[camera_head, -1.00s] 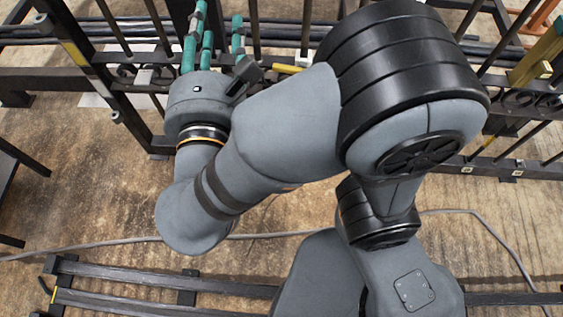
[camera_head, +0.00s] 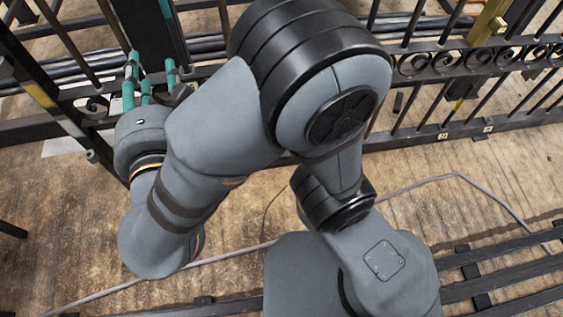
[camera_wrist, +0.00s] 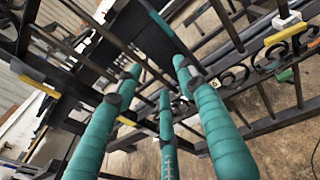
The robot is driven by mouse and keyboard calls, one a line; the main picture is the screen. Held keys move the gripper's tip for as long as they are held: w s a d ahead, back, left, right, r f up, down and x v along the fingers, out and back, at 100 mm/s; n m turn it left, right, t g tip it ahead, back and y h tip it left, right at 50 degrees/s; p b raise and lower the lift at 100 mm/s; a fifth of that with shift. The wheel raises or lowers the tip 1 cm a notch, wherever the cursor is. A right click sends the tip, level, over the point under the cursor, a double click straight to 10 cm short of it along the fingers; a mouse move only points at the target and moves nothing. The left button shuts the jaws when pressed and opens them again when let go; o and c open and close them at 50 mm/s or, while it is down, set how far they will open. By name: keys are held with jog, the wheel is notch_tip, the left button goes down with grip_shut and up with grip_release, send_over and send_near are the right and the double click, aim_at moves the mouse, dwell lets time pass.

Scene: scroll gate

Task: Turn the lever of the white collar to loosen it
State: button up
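My gripper (camera_wrist: 160,76) has three long teal fingers, spread apart with nothing between the tips. It also shows in the head view (camera_head: 150,68), pointing away toward the dark gate (camera_head: 425,65). I cannot pick out the white collar or its lever with certainty. In the wrist view, a small white piece (camera_wrist: 286,20) sits on the gate bars at the upper right, beside a yellow bar (camera_wrist: 286,34). It is well to the right of my fingertips and apart from them. In the head view, a yellow post (camera_head: 487,42) stands at the gate's upper right.
A dark post (camera_wrist: 150,32) stands just beyond my fingertips. A yellow block (camera_wrist: 36,78) lies on a dark bar at the left. Scrollwork and uprights fill the right side. A cable (camera_head: 400,197) crosses the bare floor (camera_head: 520,180), and black rails (camera_head: 520,297) lie near the front.

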jog(key=w+d+f+m+g+h+b, duration=0.2)
jog(key=w+d+f+m+h+b, duration=0.1)
jog(key=d+f, duration=0.45)
jog(key=w+d+f+m+g+h+b, duration=0.25)
jog(key=d+f, duration=0.35)
jog(key=f, duration=0.3)
jog(key=s+d+f+m+g+h+b, duration=0.1)
jog(key=s+d+f+m+g+b, duration=0.1)
jog(key=d+f, duration=0.4)
jog(key=s+d+f+m+g+b, duration=0.2)
jog(key=d+f+m+b, duration=0.2)
jog(key=f, duration=0.5)
jog(key=shift+d+f+h+b, duration=0.15)
jog(key=shift+d+h+b, duration=0.3)
jog(key=shift+d, duration=0.8)
jog(key=shift+g, duration=0.25)
jog(key=w+a+r+n+t+y+p, duration=0.3)
jog(key=a+r+n+t+p, duration=0.3)
jog(key=a+r, duration=0.8)
jog(key=shift+w+r+n+p, duration=0.4)
jog(key=shift+r+n+p, duration=0.25)
jog(key=shift+r, duration=1.15)
jog(key=shift+a, duration=0.1)
